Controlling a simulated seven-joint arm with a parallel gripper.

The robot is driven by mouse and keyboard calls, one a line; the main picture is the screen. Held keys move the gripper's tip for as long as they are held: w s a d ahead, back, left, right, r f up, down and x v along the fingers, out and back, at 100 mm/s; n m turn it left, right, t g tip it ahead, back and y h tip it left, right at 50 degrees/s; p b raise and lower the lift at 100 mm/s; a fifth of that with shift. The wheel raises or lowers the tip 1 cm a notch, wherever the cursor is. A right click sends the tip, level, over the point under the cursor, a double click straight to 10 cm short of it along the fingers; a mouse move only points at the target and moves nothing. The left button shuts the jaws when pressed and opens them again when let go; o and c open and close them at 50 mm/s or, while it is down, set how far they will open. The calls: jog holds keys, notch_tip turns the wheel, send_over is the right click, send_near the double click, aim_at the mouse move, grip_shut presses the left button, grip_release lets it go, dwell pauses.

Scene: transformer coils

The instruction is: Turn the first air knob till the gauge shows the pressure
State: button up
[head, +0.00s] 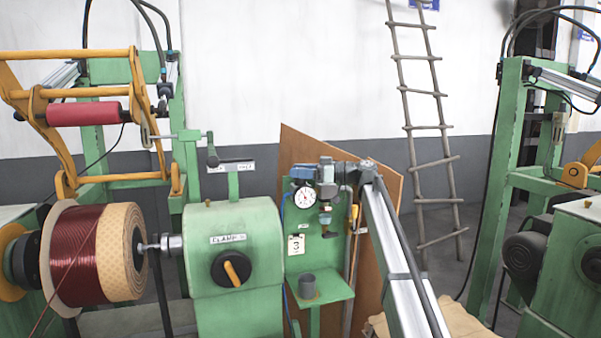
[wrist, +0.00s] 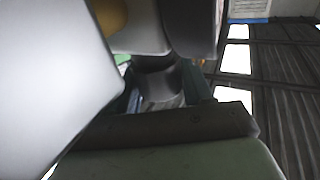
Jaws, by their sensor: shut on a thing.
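The round white pressure gauge (head: 304,197) is on the green panel in the head view. Its needle is too small to read. The air regulator (head: 326,190) is just right of the gauge, with a blue fitting to its left. My gripper (head: 327,164) is at the top of the regulator, shut on the air knob. The knob is mostly hidden by my gripper in the head view. In the wrist view a dark round part, seemingly the knob (wrist: 158,85), shows between pale gripper parts.
A card marked 3 (head: 296,244) hangs below the gauge. A grey cup (head: 307,286) stands on the green shelf (head: 330,290). The green clamp machine (head: 235,225) and copper coil (head: 85,255) are at left. A ladder (head: 425,130) leans behind.

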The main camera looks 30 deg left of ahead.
jog(key=o, duration=0.9)
jog(key=shift+d, duration=0.1)
jog(key=shift+v, duration=3.7)
jog(key=shift+r, duration=0.1)
